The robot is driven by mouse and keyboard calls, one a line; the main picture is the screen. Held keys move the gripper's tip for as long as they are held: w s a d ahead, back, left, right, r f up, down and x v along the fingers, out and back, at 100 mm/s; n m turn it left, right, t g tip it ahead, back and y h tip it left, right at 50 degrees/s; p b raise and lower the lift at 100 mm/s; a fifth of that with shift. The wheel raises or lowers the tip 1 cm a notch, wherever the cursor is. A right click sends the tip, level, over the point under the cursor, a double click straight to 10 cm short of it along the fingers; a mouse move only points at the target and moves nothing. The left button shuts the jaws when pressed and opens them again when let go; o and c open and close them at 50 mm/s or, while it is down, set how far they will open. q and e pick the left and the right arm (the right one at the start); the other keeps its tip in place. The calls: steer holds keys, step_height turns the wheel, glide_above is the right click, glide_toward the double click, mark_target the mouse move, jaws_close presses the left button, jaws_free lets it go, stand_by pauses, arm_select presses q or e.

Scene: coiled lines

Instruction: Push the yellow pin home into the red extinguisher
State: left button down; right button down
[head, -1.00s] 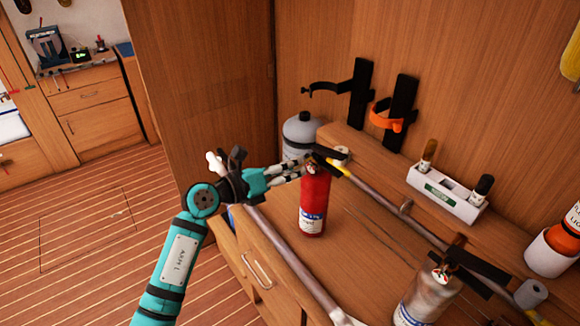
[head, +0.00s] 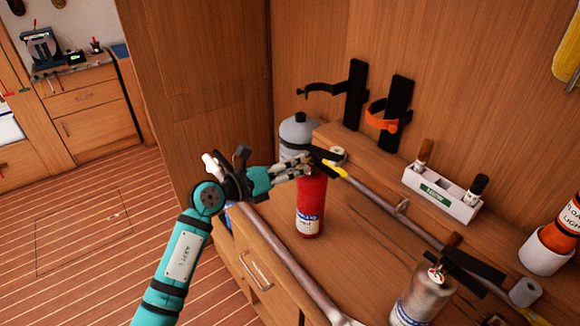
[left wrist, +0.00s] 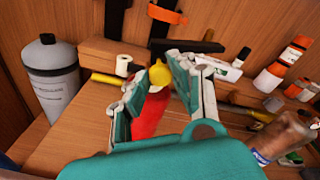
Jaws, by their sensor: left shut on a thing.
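The red extinguisher (head: 311,205) stands upright on the wooden counter in the head view; its top is partly hidden by my fingers and its black handle. My left gripper (head: 306,167) reaches in from the left at the extinguisher's top. In the left wrist view its two fingers (left wrist: 160,82) are shut on the yellow pin (left wrist: 159,74), whose round yellow head shows between the fingertips. The red body (left wrist: 150,120) shows below, between the fingers. Whether the pin touches the extinguisher, or how deep it sits, I cannot tell. My right gripper is not in view.
A grey cylinder (head: 298,130) stands behind the extinguisher. A silver extinguisher (head: 420,297) is at the front right. A long pole (head: 405,207) lies along the counter's back. A white holder (head: 441,195) and wall brackets (head: 357,95) are behind. The counter's middle is fairly clear.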

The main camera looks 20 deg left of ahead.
arm_select(q)
steer(key=shift+w+d, duration=0.35)
steer(key=shift+w, duration=0.15)
stand_by(0.4)
steer(key=c, duration=1.3)
jaws_free()
steer(key=shift+w, duration=0.1)
steer(key=shift+o, duration=0.6)
steer(key=o, duration=0.5)
steer(key=shift+s+d+p+v, duration=0.1)
steer(key=shift+p+v, duration=0.2)
steer(key=shift+v, duration=1)
steer(key=shift+s+d+p+v, duration=0.15)
steer(key=shift+p+v, duration=0.15)
steer(key=shift+v, duration=0.95)
steer(key=shift+w+f, duration=0.1)
steer(key=shift+f, duration=0.1)
